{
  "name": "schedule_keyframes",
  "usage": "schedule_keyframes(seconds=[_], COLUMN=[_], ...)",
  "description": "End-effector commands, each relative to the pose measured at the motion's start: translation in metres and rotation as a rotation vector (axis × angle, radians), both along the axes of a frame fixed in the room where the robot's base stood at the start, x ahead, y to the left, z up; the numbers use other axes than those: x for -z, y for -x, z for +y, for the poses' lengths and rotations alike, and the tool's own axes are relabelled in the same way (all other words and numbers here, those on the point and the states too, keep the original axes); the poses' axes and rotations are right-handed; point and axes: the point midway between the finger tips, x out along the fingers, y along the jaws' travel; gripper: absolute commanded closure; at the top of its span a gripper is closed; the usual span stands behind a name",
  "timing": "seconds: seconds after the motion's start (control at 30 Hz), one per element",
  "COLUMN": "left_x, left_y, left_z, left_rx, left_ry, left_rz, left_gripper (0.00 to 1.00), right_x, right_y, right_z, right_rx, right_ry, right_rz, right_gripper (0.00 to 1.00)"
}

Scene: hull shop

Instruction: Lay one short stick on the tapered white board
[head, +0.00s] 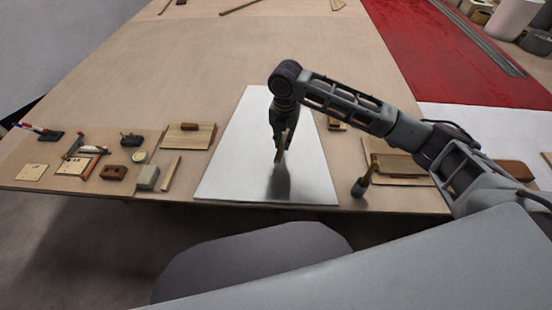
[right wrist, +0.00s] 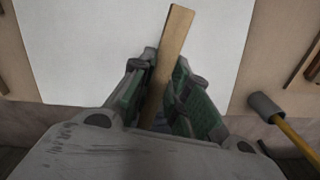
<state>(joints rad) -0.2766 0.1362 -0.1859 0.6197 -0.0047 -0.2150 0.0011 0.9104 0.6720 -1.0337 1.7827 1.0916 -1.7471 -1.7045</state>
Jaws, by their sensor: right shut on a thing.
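The tapered white board (head: 228,165) lies flat on the workbench, its wide end at the near edge. My right gripper (head: 282,146) is over the middle of the board and points down. It is shut on a short wooden stick (head: 281,152). In the right wrist view the stick (right wrist: 172,55) stands out between the green-padded fingers (right wrist: 164,90), with the white board (right wrist: 90,50) behind it. I cannot tell whether the stick touches the board. Another short stick (head: 171,173) lies on the bench left of the board. My left gripper does not show.
Left of the board lie a wooden plate with a block (head: 188,136), a grey block (head: 147,177), a brown block (head: 114,173) and small tools. To the right, a mallet (head: 361,185) and wooden boards (head: 400,166) lie near the front edge.

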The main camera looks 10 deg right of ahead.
Motion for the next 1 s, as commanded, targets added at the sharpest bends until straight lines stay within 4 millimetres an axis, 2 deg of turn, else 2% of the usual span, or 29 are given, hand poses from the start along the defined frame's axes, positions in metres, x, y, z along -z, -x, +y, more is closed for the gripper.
schedule_keyframes(seconds=[0.7, 1.0], left_x=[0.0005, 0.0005], left_y=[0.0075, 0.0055], left_z=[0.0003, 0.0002], left_rx=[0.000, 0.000], left_ry=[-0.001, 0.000], left_rz=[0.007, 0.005], left_gripper=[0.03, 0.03], right_x=[-0.0001, -0.0002], right_y=[0.0047, 0.0046], right_z=[-0.0006, -0.0004], right_rx=[-0.209, -0.230], right_ry=[0.000, 0.000], right_rz=[0.000, 0.000], right_gripper=[0.98, 0.98])
